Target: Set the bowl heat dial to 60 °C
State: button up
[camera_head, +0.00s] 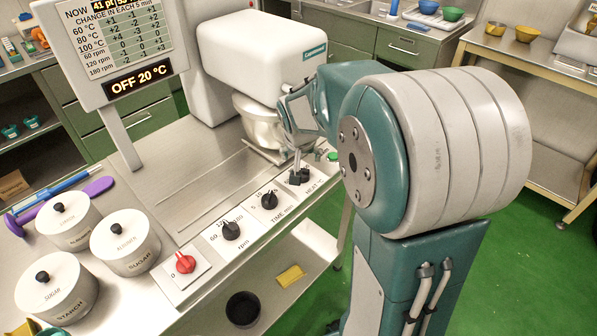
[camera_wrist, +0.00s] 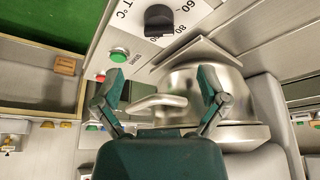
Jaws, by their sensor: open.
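The bowl heat dial (camera_wrist: 158,18) is a black knob on a white plate marked T °C, with 60 and 80 legible, at the top of the wrist view. I cannot read its pointer. My gripper (camera_wrist: 160,84) is open and empty, and the dial lies beyond its fingertips, not between them. In the head view my gripper (camera_head: 297,158) hangs over the right end of the dial row, where it and dark shapes obscure that dial. The display (camera_head: 139,79) reads OFF 20 °C.
The metal bowl (camera_wrist: 205,85) and its handle lie below my fingers in the wrist view. A green start button (camera_wrist: 118,55) is beside the dial. The time dial (camera_head: 269,199), rpm dial (camera_head: 231,230) and red knob (camera_head: 184,263) run leftward. Lidded jars (camera_head: 125,243) stand farther left.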

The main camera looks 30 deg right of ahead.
jog(key=x, duration=0.9)
jog(key=shift+d+f, duration=0.1)
jog(key=shift+f, duration=0.15)
jog(key=c, duration=1.2)
